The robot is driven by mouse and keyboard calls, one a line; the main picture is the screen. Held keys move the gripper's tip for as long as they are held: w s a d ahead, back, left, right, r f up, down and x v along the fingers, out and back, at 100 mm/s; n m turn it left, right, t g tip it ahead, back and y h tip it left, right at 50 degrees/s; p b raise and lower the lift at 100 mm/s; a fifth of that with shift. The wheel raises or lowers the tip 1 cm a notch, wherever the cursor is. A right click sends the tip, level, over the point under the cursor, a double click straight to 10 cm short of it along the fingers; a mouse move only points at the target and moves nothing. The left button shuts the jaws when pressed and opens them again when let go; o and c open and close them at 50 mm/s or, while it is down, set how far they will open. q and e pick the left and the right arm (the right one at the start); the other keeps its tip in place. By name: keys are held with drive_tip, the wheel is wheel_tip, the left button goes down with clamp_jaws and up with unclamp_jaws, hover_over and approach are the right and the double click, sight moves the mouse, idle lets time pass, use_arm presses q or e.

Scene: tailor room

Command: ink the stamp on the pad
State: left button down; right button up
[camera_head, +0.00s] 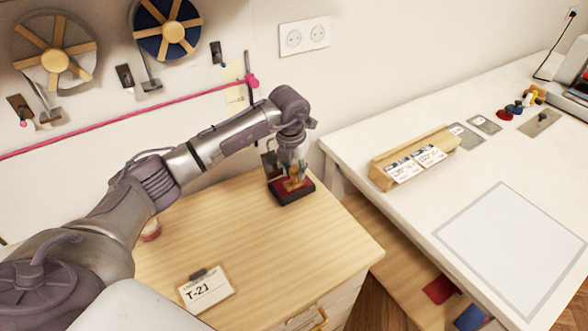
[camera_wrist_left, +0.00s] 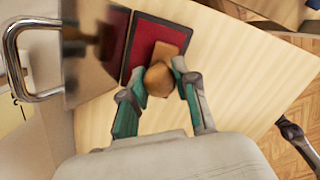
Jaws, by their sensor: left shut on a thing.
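The ink pad (camera_head: 296,196) is a black-edged case with a red surface, lying open near the back of the wooden cabinet top. In the left wrist view its red surface (camera_wrist_left: 150,35) shows beyond the fingers. My left gripper (camera_head: 294,178) points down over the pad and is shut on the wooden stamp. In the left wrist view the stamp's rounded handle (camera_wrist_left: 158,80) sits between the green-padded fingertips (camera_wrist_left: 158,84), and its block overlaps the near part of the red surface. The stamp's underside is hidden, so I cannot tell whether it touches the pad.
A card marked T-21 (camera_head: 207,290) stands at the cabinet's front, and a small round item (camera_head: 151,230) is partly behind my arm. A white table (camera_head: 430,210) at right bears a wooden card holder (camera_head: 385,172) and a pale square sheet (camera_head: 510,245). The cabinet's right front is clear.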

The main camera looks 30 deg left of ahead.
use_arm(q)
drive_tip(key=shift+s+f, duration=0.25)
drive_tip(key=shift+f, duration=0.15)
drive_tip(key=shift+w+r+p, duration=0.25)
drive_tip(key=shift+r+p, duration=0.55)
drive_tip(key=shift+r, duration=0.05)
drive_tip(key=shift+r+p, duration=1.5)
drive_tip(key=shift+r, duration=1.25)
